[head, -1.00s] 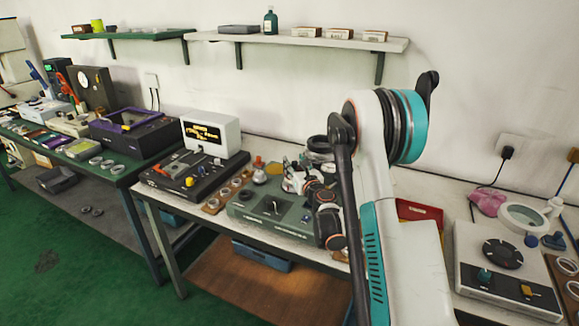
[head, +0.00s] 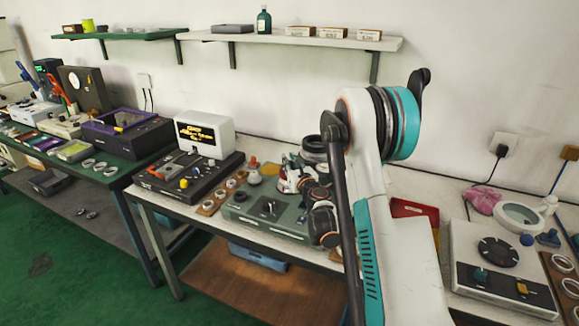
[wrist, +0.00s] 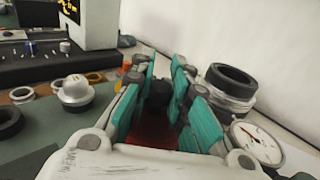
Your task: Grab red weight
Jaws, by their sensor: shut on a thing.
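The red weight (wrist: 152,132) sits low between my gripper's fingers in the wrist view, with a dark knob on top. My gripper (wrist: 163,82) has its teal-padded fingers on both sides of it and is shut on it. The fingers and palm hide much of the weight. In the head view my gripper (head: 291,176) is over the back of the green-grey device on the white bench, with a bit of red at its fingers. Whether the weight touches the surface below cannot be told.
A silver capped part (wrist: 74,91) stands left of the gripper. A dark-topped ring stack (wrist: 231,83) and a dial gauge (wrist: 256,142) are close on the right. A black console (head: 188,174) stands left on the bench, a red tray (head: 413,210) right of my arm.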

